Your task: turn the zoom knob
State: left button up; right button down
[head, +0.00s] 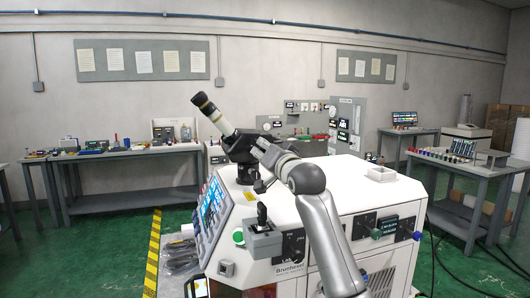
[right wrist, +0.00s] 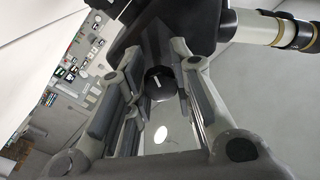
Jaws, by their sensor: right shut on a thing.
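The microscope (head: 238,146) stands on the white machine, its pale eyepiece tube tilted up to the left. The eyepiece tube also shows in the right wrist view (right wrist: 262,28). My right arm comes up from the front, and my right gripper (head: 262,150) is at the right side of the microscope head. In the right wrist view the zoom knob (right wrist: 160,80) is a dark round disc with a short white mark. My right gripper's fingers (right wrist: 152,92) are on both sides of the knob, shut on it. The head view hides the knob. My left gripper is not in view.
The white machine (head: 336,196) carries a joystick box (head: 264,241), a green button (head: 238,236), a tilted screen (head: 213,208) and a small white tray (head: 381,174). Benches (head: 128,153) with equipment stand at the back left and right. Green floor (head: 115,250) is open at left.

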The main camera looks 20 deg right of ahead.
jog(key=c, duration=1.2)
grip_release()
notch_tip(320, 180, up, 10)
jog(key=shift+a+f, duration=0.1)
